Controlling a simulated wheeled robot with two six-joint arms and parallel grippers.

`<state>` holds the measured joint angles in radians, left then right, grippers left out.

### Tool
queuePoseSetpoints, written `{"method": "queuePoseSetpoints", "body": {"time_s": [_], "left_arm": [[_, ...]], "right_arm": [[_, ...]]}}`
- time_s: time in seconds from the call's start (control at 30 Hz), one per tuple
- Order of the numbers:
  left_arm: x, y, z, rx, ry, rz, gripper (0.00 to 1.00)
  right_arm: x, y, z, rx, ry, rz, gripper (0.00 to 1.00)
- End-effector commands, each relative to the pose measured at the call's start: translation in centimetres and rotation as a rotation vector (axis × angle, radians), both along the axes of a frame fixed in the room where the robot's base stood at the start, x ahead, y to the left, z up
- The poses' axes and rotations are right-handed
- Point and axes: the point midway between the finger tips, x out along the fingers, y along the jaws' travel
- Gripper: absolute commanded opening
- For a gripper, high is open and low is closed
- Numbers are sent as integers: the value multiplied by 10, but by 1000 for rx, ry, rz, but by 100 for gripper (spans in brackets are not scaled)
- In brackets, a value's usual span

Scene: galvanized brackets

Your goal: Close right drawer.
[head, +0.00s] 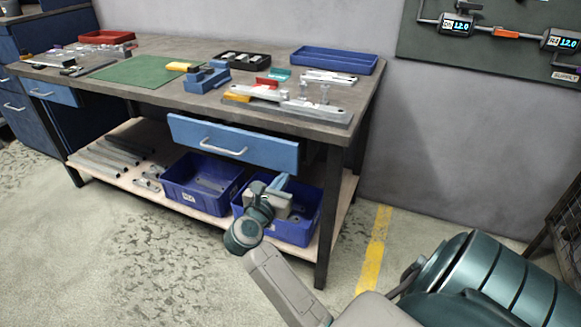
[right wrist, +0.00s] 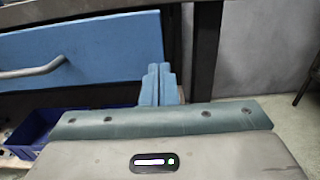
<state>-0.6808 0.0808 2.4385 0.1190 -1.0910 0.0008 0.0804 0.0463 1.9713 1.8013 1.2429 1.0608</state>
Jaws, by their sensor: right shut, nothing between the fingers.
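The right drawer (head: 240,145) is a blue front with a silver bar handle (head: 224,148) under the workbench. It stands out a little from the bench frame, partly open. In the right wrist view the drawer front (right wrist: 95,50) fills the upper left, with its handle (right wrist: 35,70) at the left edge. My right gripper (head: 280,181) is just below the drawer's right end, before the lower shelf. Its blue fingers (right wrist: 157,84) are together with nothing between them. They show close to the drawer's lower right corner; whether they touch it I cannot tell. My left gripper is out of view.
The workbench top (head: 160,95) holds a green mat (head: 135,70), a blue tray (head: 334,60), and metal brackets. Blue bins (head: 203,180) stand on the lower shelf. A dark bench leg (head: 328,215) is right of my gripper. Another drawer (head: 50,91) is at left.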

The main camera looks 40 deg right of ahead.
Motion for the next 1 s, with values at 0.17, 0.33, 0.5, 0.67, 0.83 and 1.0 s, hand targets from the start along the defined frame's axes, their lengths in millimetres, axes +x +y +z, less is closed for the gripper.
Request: {"method": "queuePoseSetpoints", "body": {"time_s": [0.17,0.33,0.5,0.67,0.83,1.0], "left_arm": [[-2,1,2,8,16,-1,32],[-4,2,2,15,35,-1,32],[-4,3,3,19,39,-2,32],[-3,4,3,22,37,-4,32],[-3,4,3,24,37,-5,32],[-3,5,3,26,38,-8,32]], "right_arm": [[11,-27,2,-4,0,-1,0],[19,-45,1,-3,0,0,0],[22,-53,0,-1,1,0,0],[23,-54,0,0,0,0,0],[23,-54,0,0,0,0,0],[22,-51,0,1,0,1,0]]}}
